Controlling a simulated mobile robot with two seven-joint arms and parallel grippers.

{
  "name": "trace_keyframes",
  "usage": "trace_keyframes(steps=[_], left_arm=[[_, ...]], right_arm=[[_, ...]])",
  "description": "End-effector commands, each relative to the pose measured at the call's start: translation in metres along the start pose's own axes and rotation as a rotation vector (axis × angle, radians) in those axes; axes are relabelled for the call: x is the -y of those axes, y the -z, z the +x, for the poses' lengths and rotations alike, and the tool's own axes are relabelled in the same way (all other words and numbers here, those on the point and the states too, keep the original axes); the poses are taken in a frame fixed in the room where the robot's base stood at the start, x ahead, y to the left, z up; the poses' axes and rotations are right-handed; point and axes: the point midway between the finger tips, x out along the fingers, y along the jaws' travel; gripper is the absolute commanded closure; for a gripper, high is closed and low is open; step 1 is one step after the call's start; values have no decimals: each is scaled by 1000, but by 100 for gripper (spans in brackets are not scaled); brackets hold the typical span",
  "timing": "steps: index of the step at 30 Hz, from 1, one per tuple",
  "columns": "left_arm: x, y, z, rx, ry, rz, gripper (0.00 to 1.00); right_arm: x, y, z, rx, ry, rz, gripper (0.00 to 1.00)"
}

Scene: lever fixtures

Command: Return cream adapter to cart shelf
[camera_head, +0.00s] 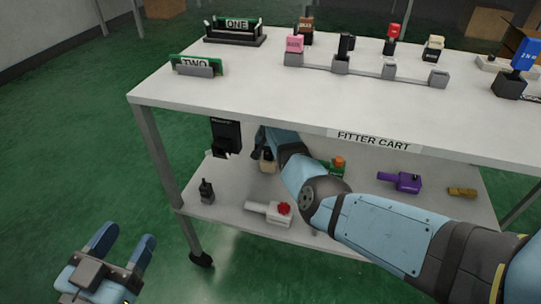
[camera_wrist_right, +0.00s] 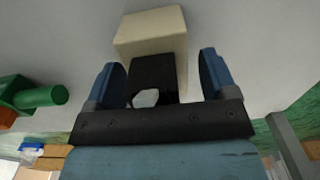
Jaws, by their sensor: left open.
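The cream adapter (camera_head: 268,166) has a cream block and a black upper part. It is on the cart's lower shelf (camera_head: 232,187), towards the back left, partly hidden by my right arm. In the right wrist view the cream adapter (camera_wrist_right: 150,33) is straight ahead, its black part between the fingers of my right gripper (camera_wrist_right: 164,78). Those fingers stand apart, with a narrow gap on each side of the black part. My left gripper (camera_head: 122,252) is open and empty, low at the left over the green floor, away from the cart.
The lower shelf also holds a black adapter (camera_head: 206,191), a white one with a red knob (camera_head: 270,213), a purple one (camera_head: 400,181) and a brown-yellow piece (camera_head: 462,192). The cart's top (camera_head: 255,91) lies over my right arm, and a leg (camera_head: 160,160) stands at the left.

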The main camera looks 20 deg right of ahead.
Motion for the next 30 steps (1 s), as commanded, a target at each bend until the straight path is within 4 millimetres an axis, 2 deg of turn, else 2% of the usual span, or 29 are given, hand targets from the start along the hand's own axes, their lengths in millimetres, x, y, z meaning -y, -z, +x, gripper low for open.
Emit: trace_keyframes(steps=[8, 12, 16, 21, 30], left_arm=[[0, 4, 0, 0, -1, -4, 41], [-1, 15, 0, 19, -8, -52, 41], [-14, 5, -7, 92, -4, -175, 41], [-22, 5, -11, 132, -12, -253, 41], [-26, -6, -13, 164, -9, -291, 41]], right_arm=[[1, 0, -6, 0, 1, 0, 22], [0, 0, -30, -2, 1, 0, 22], [0, 0, -53, -2, 1, 0, 22], [0, 0, -74, -1, 1, 0, 22], [0, 0, -79, 0, 0, -1, 22]])
